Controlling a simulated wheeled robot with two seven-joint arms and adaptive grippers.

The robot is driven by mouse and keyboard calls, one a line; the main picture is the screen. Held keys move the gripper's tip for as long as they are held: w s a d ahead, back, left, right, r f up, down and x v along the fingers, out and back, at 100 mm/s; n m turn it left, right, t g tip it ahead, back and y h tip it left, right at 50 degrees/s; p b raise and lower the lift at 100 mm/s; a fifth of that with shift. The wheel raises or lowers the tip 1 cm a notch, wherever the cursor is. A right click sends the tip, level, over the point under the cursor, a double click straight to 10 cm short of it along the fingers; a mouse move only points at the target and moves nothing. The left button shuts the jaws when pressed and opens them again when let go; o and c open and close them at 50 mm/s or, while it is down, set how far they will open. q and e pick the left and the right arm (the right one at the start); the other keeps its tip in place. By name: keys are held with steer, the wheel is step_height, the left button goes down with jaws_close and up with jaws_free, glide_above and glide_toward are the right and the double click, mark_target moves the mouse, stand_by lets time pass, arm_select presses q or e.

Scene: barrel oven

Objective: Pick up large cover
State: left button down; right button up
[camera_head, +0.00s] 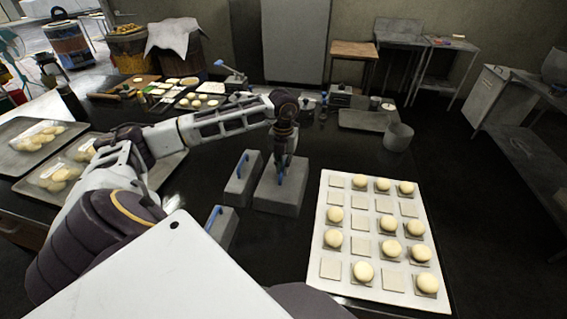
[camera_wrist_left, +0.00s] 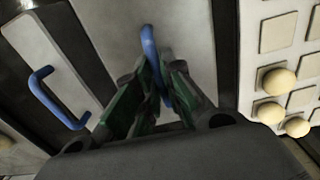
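The large cover (camera_head: 276,199) is a grey box-shaped lid with a blue handle on top. It stands on the dark table in the middle of the head view and fills the upper middle of the left wrist view (camera_wrist_left: 190,30). My left gripper (camera_head: 281,170) points down onto its handle. In the left wrist view the fingers (camera_wrist_left: 160,75) are closed in on the blue handle (camera_wrist_left: 149,42), one on each side. The cover appears to rest on the table. My right gripper is in neither view.
A smaller grey cover (camera_head: 241,182) with a blue handle stands close to the left, and another (camera_head: 221,228) nearer. A white board (camera_head: 318,262) with dough balls on square pieces lies to the right. A grey pot (camera_head: 398,137) and trays with bagged dough (camera_head: 20,165) stand around.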

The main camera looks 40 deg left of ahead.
arm_select(q)
steer(key=shift+r, duration=0.1)
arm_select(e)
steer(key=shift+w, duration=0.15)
arm_select(q)
steer(key=shift+r+p, duration=0.3)
steer(key=shift+r, duration=0.05)
steer(key=shift+r+p, duration=0.45)
steer(key=shift+r, duration=0.35)
steer(key=shift+r+p, duration=0.6)
steer(key=shift+r, duration=0.4)
steer(key=shift+r+p, duration=0.3)
steer(key=shift+r, duration=0.15)
steer(key=shift+r+p, duration=0.75)
steer(key=shift+r, duration=0.55)
step_height(320, 180, up, 4)
steer(key=shift+p, duration=1.25)
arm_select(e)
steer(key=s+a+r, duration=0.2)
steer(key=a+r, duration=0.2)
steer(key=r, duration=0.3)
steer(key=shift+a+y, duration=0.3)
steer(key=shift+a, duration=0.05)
